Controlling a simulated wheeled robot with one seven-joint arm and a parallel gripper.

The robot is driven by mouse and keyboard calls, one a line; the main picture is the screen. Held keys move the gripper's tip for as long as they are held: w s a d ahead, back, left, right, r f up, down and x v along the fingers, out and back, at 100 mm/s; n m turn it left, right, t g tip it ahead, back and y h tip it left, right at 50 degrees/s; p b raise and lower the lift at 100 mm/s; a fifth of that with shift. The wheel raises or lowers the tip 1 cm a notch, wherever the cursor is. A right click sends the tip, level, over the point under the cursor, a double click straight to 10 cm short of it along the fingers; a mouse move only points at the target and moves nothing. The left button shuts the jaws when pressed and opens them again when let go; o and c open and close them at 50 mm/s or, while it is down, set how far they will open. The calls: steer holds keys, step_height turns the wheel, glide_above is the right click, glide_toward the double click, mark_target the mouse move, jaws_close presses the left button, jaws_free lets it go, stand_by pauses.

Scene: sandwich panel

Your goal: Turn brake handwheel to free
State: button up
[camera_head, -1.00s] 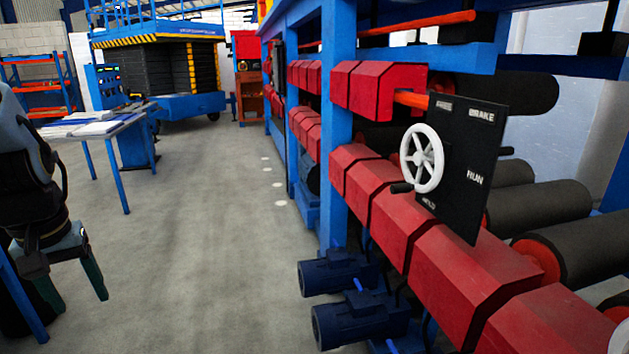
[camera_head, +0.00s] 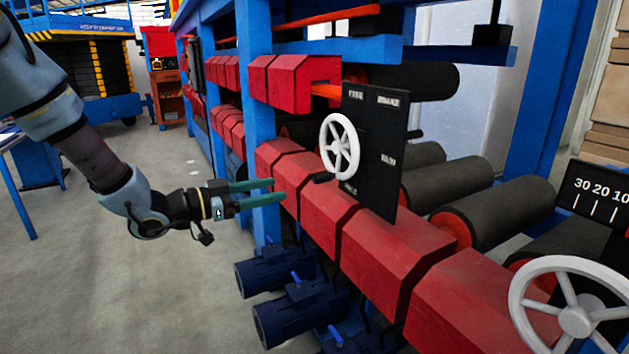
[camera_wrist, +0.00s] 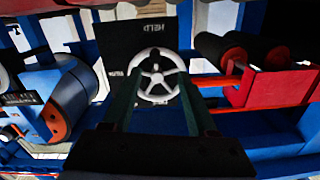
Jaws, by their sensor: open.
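The white brake handwheel (camera_head: 340,146) is mounted on a black panel (camera_head: 388,150) with small white labels, above the red housings. A dark crank handle (camera_head: 323,177) sticks out at the wheel's lower left. In the wrist view the wheel (camera_wrist: 159,77) lies ahead between the fingers, apart from them, with the black panel (camera_wrist: 122,42) behind it. My gripper (camera_head: 278,191) is open and empty. It is to the left of the wheel and lower in the head view, with its green fingers pointing right. Which label the wheel is set to cannot be told.
A second white handwheel (camera_head: 575,318) with a numbered black scale (camera_head: 597,200) is at the lower right. Red housings (camera_head: 330,215) and dark rollers (camera_head: 510,207) run along the machine. Blue motors (camera_head: 290,315) stand low beside it. The floor to the left is open.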

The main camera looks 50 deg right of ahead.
mark_target(314, 180)
steer(key=shift+g, duration=0.4)
steer(key=p+x, duration=0.1)
steer(key=x, duration=0.2)
steer(key=p+x, duration=0.1)
steer(key=x, duration=0.3)
steer(key=p+x, duration=0.1)
steer(key=x, duration=0.3)
steer(key=shift+s+r, duration=0.1)
steer(key=shift+s, duration=0.25)
jaws_close()
stand_by(0.6)
